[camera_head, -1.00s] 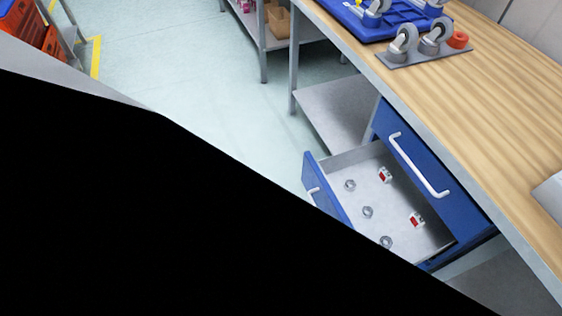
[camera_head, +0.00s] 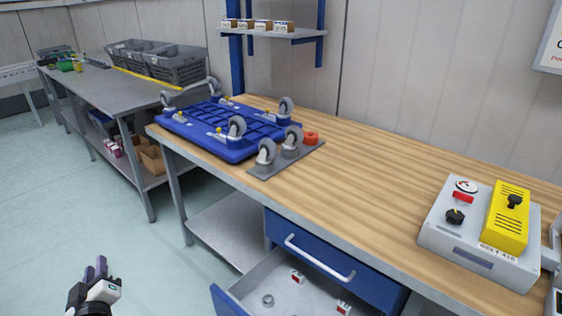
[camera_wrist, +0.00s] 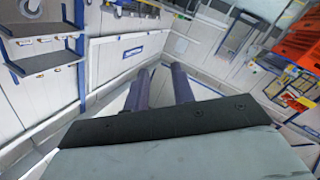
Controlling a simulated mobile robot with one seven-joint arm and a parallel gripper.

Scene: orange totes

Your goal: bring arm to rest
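My gripper (camera_head: 96,270) shows at the lower left of the head view, over the pale floor and left of the workbench. Its two dark purple fingers point up and are close to each other, with nothing visible held. In the wrist view the two fingers (camera_wrist: 161,88) stand apart with a gap between them, and the gap is empty. Beyond the fingers are a wall and shelving, away from the gripper.
A wooden-topped workbench (camera_head: 372,185) carries a blue caster dolly (camera_head: 205,139), casters on a plate and a yellow-grey control box (camera_head: 470,262). An open drawer (camera_head: 228,302) below holds nuts and small boxes. The floor (camera_head: 50,200) at left is clear. Orange totes (camera_wrist: 300,42) show in the wrist view.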

